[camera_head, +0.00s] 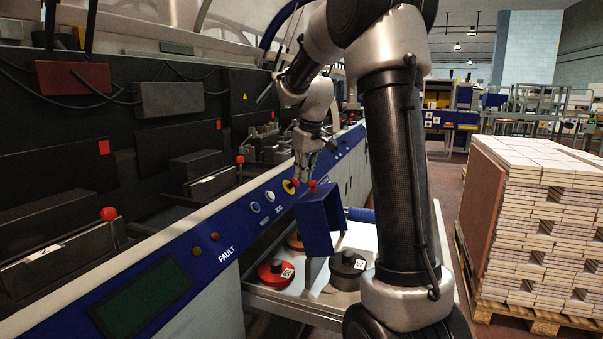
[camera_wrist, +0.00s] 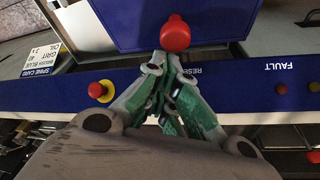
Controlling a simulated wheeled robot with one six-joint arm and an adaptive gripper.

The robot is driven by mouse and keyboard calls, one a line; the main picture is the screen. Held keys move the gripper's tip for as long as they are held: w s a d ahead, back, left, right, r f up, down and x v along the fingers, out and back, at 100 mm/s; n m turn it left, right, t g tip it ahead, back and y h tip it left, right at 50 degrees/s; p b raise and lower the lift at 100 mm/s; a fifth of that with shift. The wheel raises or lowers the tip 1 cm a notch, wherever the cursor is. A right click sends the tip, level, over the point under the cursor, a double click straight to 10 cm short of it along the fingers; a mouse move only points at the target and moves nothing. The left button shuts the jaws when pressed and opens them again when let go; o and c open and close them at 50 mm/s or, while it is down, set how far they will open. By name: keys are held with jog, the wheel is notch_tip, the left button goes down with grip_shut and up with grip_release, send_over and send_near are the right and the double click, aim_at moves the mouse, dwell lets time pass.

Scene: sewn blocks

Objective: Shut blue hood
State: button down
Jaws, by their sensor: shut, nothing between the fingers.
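The blue hood (camera_head: 318,225) juts out from the front edge of the machine's blue control panel in the head view. Its open, box-like side faces the camera. In the wrist view the blue hood (camera_wrist: 135,22) fills the top middle. A red knob (camera_wrist: 175,33) stands in front of it. My gripper (camera_wrist: 166,62) is shut and empty, with its green-padded fingertips just below the knob in the picture; I cannot tell whether they touch it. In the head view my gripper (camera_head: 303,178) points down over the panel beside the hood, near red knobs.
A yellow-ringed red button (camera_wrist: 100,90) sits on the panel left of my fingers in the wrist view. A white shelf (camera_head: 270,300) below holds red and black round containers. A pallet of stacked books (camera_head: 540,230) stands at the right. Red-knobbed levers line the machine.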

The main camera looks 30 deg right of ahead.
jog(key=r+t+y, duration=0.1)
jog(key=t+y, duration=0.1)
jog(key=t, duration=0.1)
send_over(329, 189)
jog(key=shift+w+d+m, duration=0.1)
jog(key=shift+w+m, duration=0.15)
jog(key=shift+m, duration=0.05)
jog(key=s+d+f+m+t+y, duration=0.1)
jog(key=s+d+f+t+y, duration=0.6)
jog(key=s+d+f+t, duration=0.3)
jog(key=shift+s+d+f+t, duration=0.4)
jog(key=shift+s+d+f, duration=0.6)
jog(key=shift+s+f, duration=1.5)
jog(key=shift+s+r, duration=0.35)
jog(key=shift+r, duration=0.05)
notch_tip(329, 189, up, 10)
